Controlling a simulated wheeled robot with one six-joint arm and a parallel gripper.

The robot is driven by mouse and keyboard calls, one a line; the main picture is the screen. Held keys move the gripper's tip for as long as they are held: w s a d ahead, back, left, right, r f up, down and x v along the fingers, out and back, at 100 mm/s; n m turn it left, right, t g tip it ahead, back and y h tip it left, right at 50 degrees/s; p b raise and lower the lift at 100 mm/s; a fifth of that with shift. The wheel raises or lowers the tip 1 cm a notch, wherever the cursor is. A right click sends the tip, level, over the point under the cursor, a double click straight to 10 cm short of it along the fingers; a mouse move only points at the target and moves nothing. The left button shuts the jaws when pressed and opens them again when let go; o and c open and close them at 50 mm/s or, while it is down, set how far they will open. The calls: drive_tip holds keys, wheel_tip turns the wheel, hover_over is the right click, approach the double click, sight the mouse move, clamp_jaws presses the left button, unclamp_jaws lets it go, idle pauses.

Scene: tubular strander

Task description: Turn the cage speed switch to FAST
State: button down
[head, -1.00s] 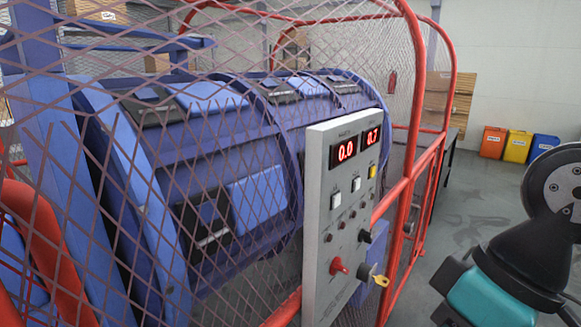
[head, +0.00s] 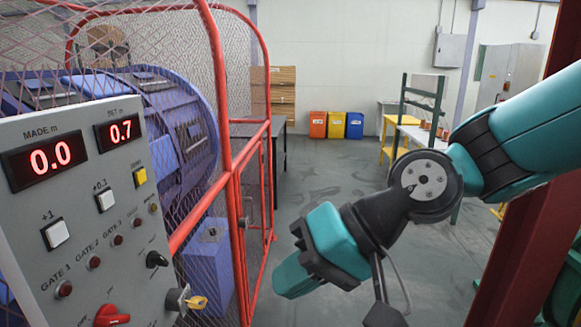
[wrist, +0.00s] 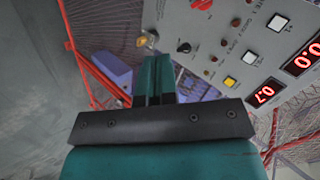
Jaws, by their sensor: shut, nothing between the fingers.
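The grey control panel (head: 85,200) fills the left of the head view. It carries a black selector knob (head: 157,259), a red rotary knob (head: 110,316) lower down and a switch with a yellow key (head: 195,302). I cannot read which knob is the cage speed switch or its position. My gripper (head: 285,285) is shut and empty, in front and to the right of the panel, apart from it. In the wrist view the shut teal fingers (wrist: 154,72) appear below the black knob (wrist: 184,46) and the key (wrist: 147,40).
The displays (head: 50,160) read 0.0 and 0.7. White and yellow buttons and several gate lamps sit on the panel. A red-framed mesh cage (head: 225,150) encloses the blue strander drum (head: 175,120). Floor (head: 330,185) is clear ahead. A dark red post (head: 520,220) stands at right.

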drive_tip(key=w+a+f+m+y+b, duration=0.3)
drive_tip(key=w+a+f+m+y, duration=0.15)
drive_tip(key=a, duration=0.45)
drive_tip(key=m+t+y+b, duration=0.1)
drive_tip(key=m+y, duration=0.3)
drive_tip(key=m, duration=0.2)
approach(142, 268)
drive_tip(key=s, duration=0.1)
drive_tip(key=shift+h, duration=0.25)
drive_tip(key=a, duration=0.1)
drive_tip(key=a+p, duration=0.1)
drive_tip(key=a, duration=0.1)
drive_tip(key=a+p, duration=0.1)
drive_tip(key=shift+w+a+r, duration=0.1)
drive_tip(key=shift+a+r, duration=0.2)
drive_tip(key=shift+r, duration=0.1)
drive_tip(key=shift+w+a+f, duration=0.1)
drive_tip(key=shift+a+f, duration=0.05)
drive_tip(key=shift+a, duration=0.6)
drive_tip(key=shift+w, duration=0.35)
